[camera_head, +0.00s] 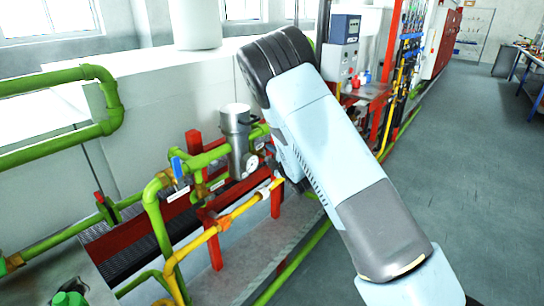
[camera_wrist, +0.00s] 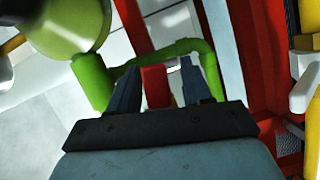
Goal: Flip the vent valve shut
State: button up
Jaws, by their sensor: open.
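My gripper (camera_wrist: 158,68) is open in the wrist view, its two dark fingers apart. A red part (camera_wrist: 156,88) shows in the gap between the fingers; I cannot tell whether they touch it. A green pipe (camera_wrist: 165,50) bends behind the fingertips. In the head view my arm hides the gripper. A valve with a blue lever (camera_head: 178,168) stands on the green pipework, left of a silver cylinder (camera_head: 236,135). A small red handle (camera_head: 98,198) shows further left. I cannot tell which part is the vent valve.
Red frame posts (camera_head: 213,240) and a yellow pipe (camera_head: 205,237) stand close by my arm. A round gauge (camera_head: 251,163) sits beside the cylinder. In the wrist view a red frame (camera_wrist: 250,60) is close on the right. Open grey floor (camera_head: 470,170) lies to the right.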

grip_shut()
jog(key=shift+d+f, duration=0.1)
dwell(0.3)
